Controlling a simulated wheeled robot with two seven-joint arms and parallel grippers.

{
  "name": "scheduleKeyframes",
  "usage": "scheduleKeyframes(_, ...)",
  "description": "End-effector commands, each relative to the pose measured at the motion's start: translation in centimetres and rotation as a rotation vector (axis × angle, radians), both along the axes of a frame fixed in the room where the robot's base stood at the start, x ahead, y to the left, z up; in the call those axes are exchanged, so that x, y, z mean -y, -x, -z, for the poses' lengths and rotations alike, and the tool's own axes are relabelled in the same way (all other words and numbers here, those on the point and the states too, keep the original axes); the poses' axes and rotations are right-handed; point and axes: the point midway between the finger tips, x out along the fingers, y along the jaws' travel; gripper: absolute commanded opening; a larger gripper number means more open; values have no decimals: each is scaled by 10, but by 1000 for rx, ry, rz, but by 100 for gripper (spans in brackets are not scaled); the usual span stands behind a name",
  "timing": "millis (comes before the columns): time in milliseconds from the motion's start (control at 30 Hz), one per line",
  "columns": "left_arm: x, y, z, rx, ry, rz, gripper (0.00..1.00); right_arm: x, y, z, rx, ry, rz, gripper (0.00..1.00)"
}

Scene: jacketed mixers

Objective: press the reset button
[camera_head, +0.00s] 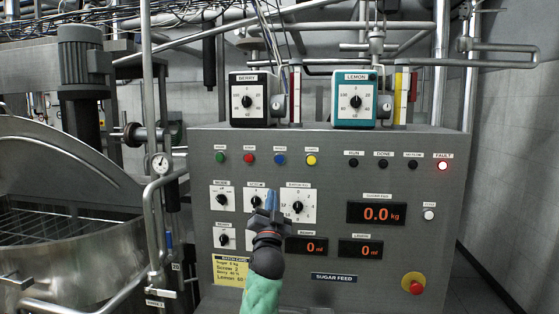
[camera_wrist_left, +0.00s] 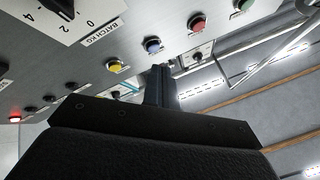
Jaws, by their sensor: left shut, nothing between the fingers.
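The grey control panel has a row of coloured push buttons: green (camera_head: 220,157), red (camera_head: 249,158), blue (camera_head: 280,159) and yellow (camera_head: 311,160). Their small labels are too blurred to read surely; the blue one seems to be the reset button, and it also shows in the left wrist view (camera_wrist_left: 152,45). My left gripper (camera_head: 271,198) is shut and empty, in front of the panel below the blue button. In the left wrist view its fingertips (camera_wrist_left: 160,72) point toward the blue button, seemingly with a gap. My right gripper is not in view.
The FAULT lamp (camera_head: 442,165) glows red. Selector dials (camera_head: 298,205) sit around my gripper. A red emergency knob (camera_head: 415,286) and a white button (camera_head: 429,215) are at the right. BERRY (camera_head: 255,112) and LEMON (camera_head: 352,115) units stand on top. A steel mixer (camera_head: 60,200) is at the left.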

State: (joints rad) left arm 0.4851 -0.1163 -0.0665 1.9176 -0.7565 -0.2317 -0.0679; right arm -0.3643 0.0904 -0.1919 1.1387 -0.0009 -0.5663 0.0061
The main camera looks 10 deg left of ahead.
Motion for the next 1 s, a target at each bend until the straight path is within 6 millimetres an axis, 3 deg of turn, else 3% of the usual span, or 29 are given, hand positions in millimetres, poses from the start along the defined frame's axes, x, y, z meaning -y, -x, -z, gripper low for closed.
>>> scheduleKeyframes(100, 2, 7, -39, 67, -24, -10, 0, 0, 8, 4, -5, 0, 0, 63)
scheduleKeyframes(300, 5, 15, -73, 132, -49, -22, 0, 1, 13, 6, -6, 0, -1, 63)
scheduleKeyframes(767, 5, 17, -80, 145, -54, -24, 0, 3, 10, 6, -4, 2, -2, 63)
scheduleKeyframes(1000, 5, 4, -79, 145, -54, -24, 0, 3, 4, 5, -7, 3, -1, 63)
